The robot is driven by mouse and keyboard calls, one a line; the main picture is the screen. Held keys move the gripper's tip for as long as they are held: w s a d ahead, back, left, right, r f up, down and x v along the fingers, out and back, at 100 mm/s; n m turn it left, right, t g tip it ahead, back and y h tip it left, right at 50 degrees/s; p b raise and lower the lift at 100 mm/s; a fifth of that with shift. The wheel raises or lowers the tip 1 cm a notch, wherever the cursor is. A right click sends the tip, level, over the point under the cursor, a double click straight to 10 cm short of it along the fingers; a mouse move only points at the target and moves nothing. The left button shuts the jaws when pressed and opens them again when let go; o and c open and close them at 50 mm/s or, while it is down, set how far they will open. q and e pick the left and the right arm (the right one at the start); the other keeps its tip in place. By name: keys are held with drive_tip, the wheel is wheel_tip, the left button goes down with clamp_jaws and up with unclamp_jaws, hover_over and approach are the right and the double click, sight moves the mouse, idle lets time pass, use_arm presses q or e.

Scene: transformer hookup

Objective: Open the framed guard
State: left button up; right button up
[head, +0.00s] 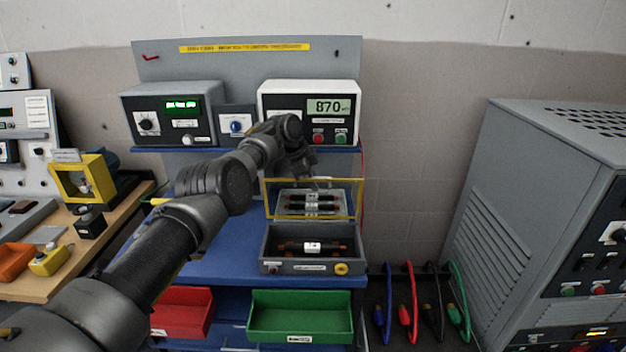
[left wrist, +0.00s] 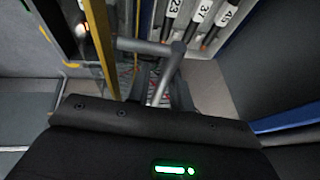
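The framed guard (head: 338,218) is a yellow rectangular frame with a clear pane. In the head view it stands roughly upright behind the open grey box, in front of a grey holder with dark cylinders (head: 312,205). My left arm reaches in from the left, and my left gripper (head: 312,172) is at the guard's top edge, left of its middle. In the left wrist view a yellow bar of the guard (left wrist: 101,45) runs along the left, close to the grey finger parts. Whether they touch or grip it cannot be told. My right gripper is not in view.
The open grey box (head: 312,267) holds a dark cylinder with a white label. A white meter (head: 308,112) reading 870 and a dark-faced unit (head: 172,114) stand on the shelf above. Red (head: 182,313) and green (head: 300,318) bins sit below. Coloured cables (head: 408,300) hang right.

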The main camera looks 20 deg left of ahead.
use_arm(q)
drive_tip(key=shift+o, duration=0.8)
drive_tip(key=shift+w, duration=0.1)
drive_tip(key=shift+a, duration=0.1)
drive_tip(key=shift+r, duration=0.1)
drive_tip(key=shift+a+r, duration=0.1)
drive_tip(key=shift+r, duration=0.3)
drive_tip(key=b+v, duration=0.2)
drive_tip(key=v, duration=0.8)
drive_tip(key=shift+f, duration=0.1)
